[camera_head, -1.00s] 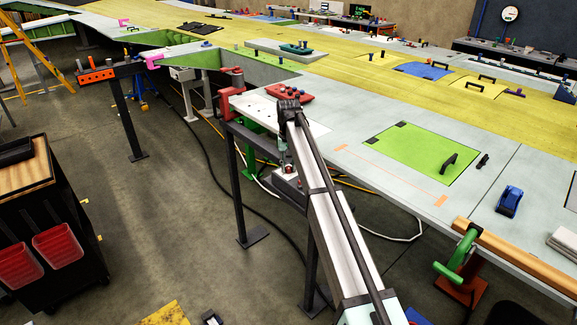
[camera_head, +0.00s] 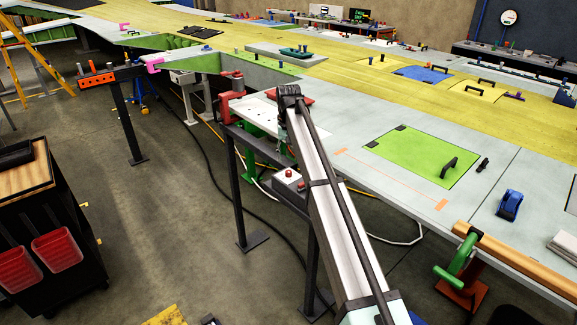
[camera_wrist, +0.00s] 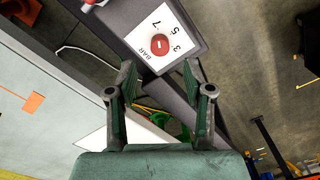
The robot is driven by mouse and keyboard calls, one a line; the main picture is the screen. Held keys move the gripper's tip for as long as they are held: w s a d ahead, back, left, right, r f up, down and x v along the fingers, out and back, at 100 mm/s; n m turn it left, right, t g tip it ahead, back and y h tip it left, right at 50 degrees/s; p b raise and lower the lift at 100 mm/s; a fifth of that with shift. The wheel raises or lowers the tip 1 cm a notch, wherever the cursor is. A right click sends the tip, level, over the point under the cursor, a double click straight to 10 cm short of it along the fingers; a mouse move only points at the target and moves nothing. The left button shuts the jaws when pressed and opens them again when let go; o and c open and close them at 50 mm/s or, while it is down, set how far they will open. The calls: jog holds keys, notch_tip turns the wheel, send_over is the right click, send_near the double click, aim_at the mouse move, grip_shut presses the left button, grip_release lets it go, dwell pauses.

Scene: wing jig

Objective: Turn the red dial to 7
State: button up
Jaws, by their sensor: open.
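The red dial (camera_wrist: 160,45) is a round knob on a white plate (camera_wrist: 179,53) printed with 3, 5, 7 and BAR. A short pale mark shows on its face, but I cannot tell which number it indicates. In the head view the small red dial (camera_head: 289,173) sits on top of a box below the table edge. My gripper (camera_wrist: 158,72) is open and empty in the wrist view. Its two fingertips are apart, just short of the plate in the picture, and the dial lies beyond the gap between them. In the head view my arm hides most of the gripper.
The dial's grey box (camera_wrist: 120,15) stands on a dark beam (camera_wrist: 168,90) beside the pale wing panel (camera_wrist: 45,110). A red clamp (camera_head: 232,100) stands left of my arm. A green hatch (camera_head: 425,153) lies on the panel to the right.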

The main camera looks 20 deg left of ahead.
aim_at(288, 171)
notch_tip(288, 171, up, 6)
dwell(0.6)
